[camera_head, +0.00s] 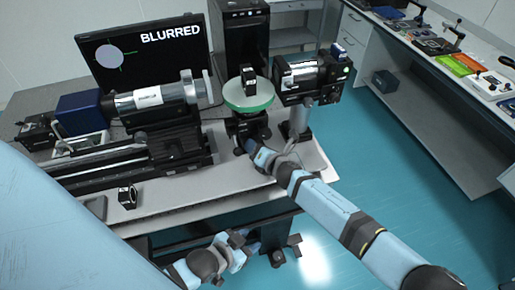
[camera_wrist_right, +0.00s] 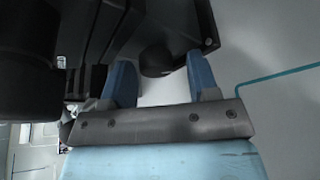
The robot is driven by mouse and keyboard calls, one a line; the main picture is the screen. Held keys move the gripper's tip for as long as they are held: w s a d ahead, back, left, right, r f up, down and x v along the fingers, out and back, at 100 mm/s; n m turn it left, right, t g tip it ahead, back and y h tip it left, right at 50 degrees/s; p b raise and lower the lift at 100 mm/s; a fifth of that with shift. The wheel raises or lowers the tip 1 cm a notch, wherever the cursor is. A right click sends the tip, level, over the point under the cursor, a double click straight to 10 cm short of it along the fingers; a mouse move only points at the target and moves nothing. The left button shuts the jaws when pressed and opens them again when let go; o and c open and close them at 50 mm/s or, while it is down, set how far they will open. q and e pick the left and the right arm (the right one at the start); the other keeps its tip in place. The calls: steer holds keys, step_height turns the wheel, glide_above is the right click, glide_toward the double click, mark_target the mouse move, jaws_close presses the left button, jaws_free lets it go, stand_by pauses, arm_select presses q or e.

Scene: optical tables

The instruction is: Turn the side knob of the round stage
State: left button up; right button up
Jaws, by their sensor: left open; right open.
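The round stage (camera_head: 248,92) has a pale top with a green rim and stands on a dark base on the table, with a small black square-framed part on top. My right gripper (camera_head: 243,145) is at the front of that base, partly hidden by its own arm. In the right wrist view its two blue fingers (camera_wrist_right: 160,72) are apart, with a dark rounded knob (camera_wrist_right: 156,60) between their tips. I see space beside the knob; contact cannot be told. My left gripper (camera_head: 287,250) is open and empty, low in front of the table edge.
A monitor (camera_head: 135,55) reading "BLURRED" stands behind a long barrel instrument (camera_head: 155,97) left of the stage. Another instrument (camera_head: 308,75) on a post stands close on its right. A small black mount (camera_head: 127,197) sits near the table's front edge.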

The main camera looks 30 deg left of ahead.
steer(key=shift+s+a+r, duration=0.15)
steer(key=shift+a+r, duration=0.05)
steer(key=shift+r, duration=0.05)
